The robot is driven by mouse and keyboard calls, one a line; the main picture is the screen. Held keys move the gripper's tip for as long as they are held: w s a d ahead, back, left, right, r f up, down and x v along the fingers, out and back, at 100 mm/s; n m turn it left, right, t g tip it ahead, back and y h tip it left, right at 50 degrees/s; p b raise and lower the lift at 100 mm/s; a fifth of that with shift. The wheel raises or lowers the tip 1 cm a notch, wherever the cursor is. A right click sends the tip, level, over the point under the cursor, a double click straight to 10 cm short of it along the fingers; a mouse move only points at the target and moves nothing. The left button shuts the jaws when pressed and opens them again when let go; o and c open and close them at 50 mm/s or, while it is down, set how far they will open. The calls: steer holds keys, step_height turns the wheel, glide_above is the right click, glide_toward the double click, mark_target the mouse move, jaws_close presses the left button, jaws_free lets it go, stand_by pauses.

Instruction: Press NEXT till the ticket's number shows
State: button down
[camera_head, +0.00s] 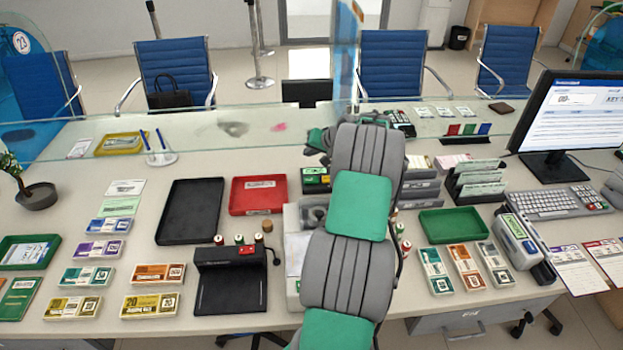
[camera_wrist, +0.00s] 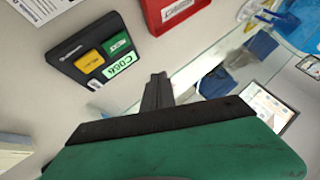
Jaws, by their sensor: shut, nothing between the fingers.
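A black call unit (camera_wrist: 74,50) shows at the upper left of the wrist view, with a green button (camera_wrist: 117,44) and a yellow button (camera_wrist: 89,62). A pale panel (camera_wrist: 122,69) with dark green characters sits at its edge; it seems to start with C, but the digits are too small to read surely. The unit also shows in the head view (camera_head: 315,179), left of my arm. My gripper (camera_wrist: 157,84) is shut and empty, with its fingertips right of the unit and apart from it in the picture. I cannot make out a separate ticket.
A red tray (camera_head: 237,208) and a black tray (camera_head: 164,211) lie left of the unit. A glass screen (camera_head: 230,128) stands behind. Card racks and a monitor (camera_head: 570,110) are on the right.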

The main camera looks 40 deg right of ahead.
mark_target(313, 181)
steer(key=shift+s+d+f, duration=0.2)
steer(key=shift+d, duration=0.35)
steer(key=shift+f+b, duration=2.3)
steer(key=shift+f, duration=2.1)
steer(key=shift+f+b, duration=0.45)
steer(key=shift+b, duration=0.05)
